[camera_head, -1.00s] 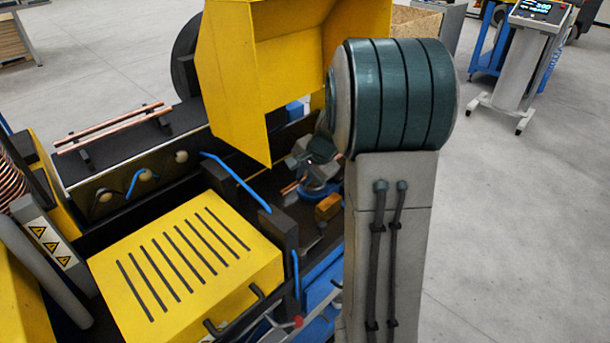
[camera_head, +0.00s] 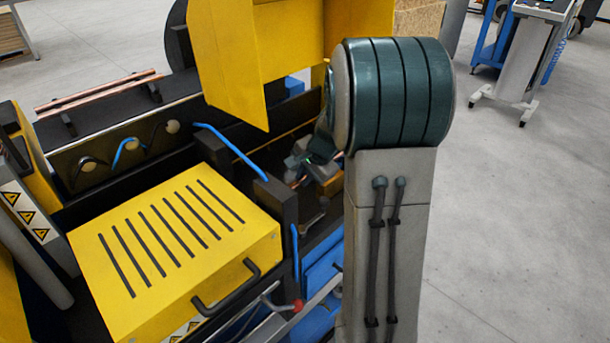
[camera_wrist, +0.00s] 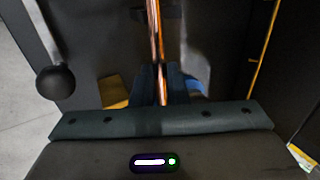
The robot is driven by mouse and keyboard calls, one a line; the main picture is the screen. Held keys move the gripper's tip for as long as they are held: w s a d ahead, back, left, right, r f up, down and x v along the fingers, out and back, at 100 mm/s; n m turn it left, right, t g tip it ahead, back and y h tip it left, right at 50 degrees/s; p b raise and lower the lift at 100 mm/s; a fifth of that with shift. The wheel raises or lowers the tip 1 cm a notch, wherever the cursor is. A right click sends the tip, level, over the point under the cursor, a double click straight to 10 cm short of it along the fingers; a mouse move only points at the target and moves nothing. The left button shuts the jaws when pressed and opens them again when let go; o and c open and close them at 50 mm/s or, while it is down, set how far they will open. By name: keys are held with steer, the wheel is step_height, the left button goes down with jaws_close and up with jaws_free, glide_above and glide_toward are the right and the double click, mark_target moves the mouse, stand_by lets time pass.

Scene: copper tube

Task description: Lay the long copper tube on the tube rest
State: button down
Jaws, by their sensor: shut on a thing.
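My gripper (camera_wrist: 162,85) is shut on a long copper tube (camera_wrist: 154,35), which runs up and away between its fingers in the wrist view. In the head view my gripper (camera_head: 303,166) is small and partly hidden behind my own arm, over the dark machine bed. Only a short bit of the held tube shows there, and its far end is hidden. At the upper left, copper-coloured tubes (camera_head: 95,92) lie on black stands (camera_head: 68,124) on top of the machine. I cannot tell whether these stands are the tube rest.
A yellow hood (camera_head: 235,60) stands behind my gripper. A lever with a black ball (camera_wrist: 55,83) is left of the tube in the wrist view. Open floor lies at right.

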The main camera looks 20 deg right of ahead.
steer(key=shift+w+a+f, duration=0.1)
steer(key=shift+w+a, duration=0.1)
steer(key=shift+w, duration=0.2)
steer(key=c, duration=1.3)
jaws_free()
steer(key=shift+c, duration=0.2)
steer(key=v, duration=1.3)
steer(key=shift+s+r, duration=0.2)
steer(key=shift+r, duration=0.15)
